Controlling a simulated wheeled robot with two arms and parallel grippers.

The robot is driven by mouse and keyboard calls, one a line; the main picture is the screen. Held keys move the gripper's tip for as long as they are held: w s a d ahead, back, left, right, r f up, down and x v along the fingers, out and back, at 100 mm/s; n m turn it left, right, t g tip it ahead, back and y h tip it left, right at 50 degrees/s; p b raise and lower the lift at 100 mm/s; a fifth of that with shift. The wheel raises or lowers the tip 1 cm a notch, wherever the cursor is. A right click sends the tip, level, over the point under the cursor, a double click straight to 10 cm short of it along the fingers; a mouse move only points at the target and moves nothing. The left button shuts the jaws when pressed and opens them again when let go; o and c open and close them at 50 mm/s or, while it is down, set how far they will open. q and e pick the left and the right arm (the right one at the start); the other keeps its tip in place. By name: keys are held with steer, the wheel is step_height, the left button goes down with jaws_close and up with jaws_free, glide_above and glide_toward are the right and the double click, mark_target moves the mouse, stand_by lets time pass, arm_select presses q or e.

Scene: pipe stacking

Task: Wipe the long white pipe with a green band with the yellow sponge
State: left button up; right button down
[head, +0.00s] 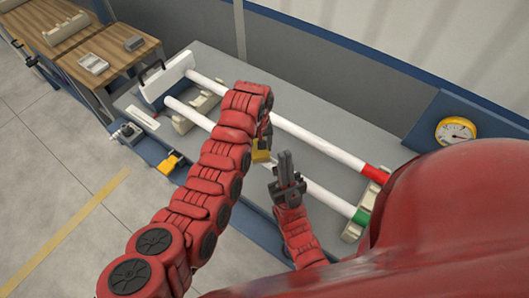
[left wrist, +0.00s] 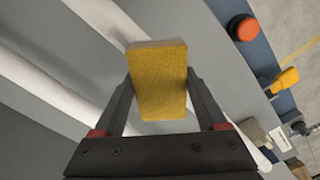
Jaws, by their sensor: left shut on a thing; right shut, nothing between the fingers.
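The long white pipe with a green band (head: 317,193) lies across the grey table, with its green band (head: 361,216) near the right end. A second white pipe with a red band (head: 325,144) lies behind it. My left gripper (left wrist: 160,92) is shut on the yellow sponge (left wrist: 158,85). In the head view the sponge (head: 261,154) is close to the green-banded pipe, whose middle is partly hidden by my left arm. I cannot tell whether the sponge touches the pipe. My right gripper (head: 285,156) is shut and empty, pointing up near the green-banded pipe.
Pale supports (head: 196,105) hold the pipes at the left, with another (head: 354,231) at the right. A white panel (head: 167,78) stands at the left ends. A round yellow gauge (head: 456,131) is at the right. An orange button (left wrist: 244,28) sits on the table's blue edge.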

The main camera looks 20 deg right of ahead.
arm_select(q)
steer(key=shift+w+a, duration=0.2)
steer(key=shift+w, duration=0.1)
steer(key=shift+w+a+f+b, duration=0.1)
steer(key=shift+w+a+b, duration=0.3)
steer(key=shift+w+b, duration=0.25)
steer(key=shift+w+a+f+b, duration=0.1)
steer(key=shift+w+a+b, duration=0.25)
steer(key=shift+w+b, duration=0.2)
steer(key=shift+w+a+r, duration=0.15)
steer(key=shift+w+r, duration=0.1)
steer(key=shift+w, duration=0.05)
steer(key=w+b, duration=0.1)
steer(key=a+b, duration=0.1)
steer(key=b, duration=0.1)
steer(key=shift+w+a+f, duration=0.15)
steer(key=shift+w+f, duration=0.1)
steer(key=shift+w, duration=0.15)
steer(key=shift+w+a+b, duration=0.35)
steer(key=shift+w+b, duration=0.1)
steer(key=shift+b, duration=0.15)
steer(key=shift+r, duration=0.15)
